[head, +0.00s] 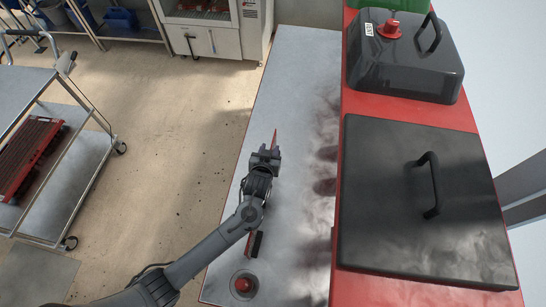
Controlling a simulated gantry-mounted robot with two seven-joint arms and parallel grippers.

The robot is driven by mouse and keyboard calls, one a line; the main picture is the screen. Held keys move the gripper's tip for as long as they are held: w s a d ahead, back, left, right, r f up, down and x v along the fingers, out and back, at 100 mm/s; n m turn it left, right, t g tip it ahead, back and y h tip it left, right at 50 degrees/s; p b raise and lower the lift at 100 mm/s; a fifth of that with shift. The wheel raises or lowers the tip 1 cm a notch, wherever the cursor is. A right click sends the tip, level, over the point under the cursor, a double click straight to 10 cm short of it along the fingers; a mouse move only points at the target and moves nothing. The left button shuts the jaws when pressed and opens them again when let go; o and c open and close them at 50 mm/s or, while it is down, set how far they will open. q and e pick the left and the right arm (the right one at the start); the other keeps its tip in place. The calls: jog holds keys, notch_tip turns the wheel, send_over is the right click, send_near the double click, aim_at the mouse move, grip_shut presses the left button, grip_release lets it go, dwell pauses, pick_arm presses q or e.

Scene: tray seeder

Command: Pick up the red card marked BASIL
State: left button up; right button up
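A thin red card (275,139), seen nearly edge-on, sticks out from between the fingertips of my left gripper (266,154), above the grey metal bench (295,75). The gripper appears shut on it. No marking can be read on the card, so I cannot confirm BASIL. My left arm comes in from the bottom left and hides part of the bench. My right gripper is not in view.
A black and red item (255,244) lies on the bench beside my forearm, partly hidden. A red button (243,285) sits near the front. The red machine (455,115) with a black handled lid (390,235) borders the right. A cart (85,165) stands left.

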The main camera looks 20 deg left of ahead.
aim_at(273, 141)
pick_arm(q)
jog(key=shift+r+b+x, duration=0.15)
jog(key=shift+b+x, duration=0.05)
jog(key=shift+x, duration=1.05)
jog(key=shift+r+b+x, duration=0.15)
jog(key=shift+r+x, duration=0.05)
jog(key=shift+x, duration=1.05)
jog(key=shift+w+d, duration=0.1)
jog(key=shift+w, duration=0.1)
jog(key=shift+c, duration=0.2)
grip_shut()
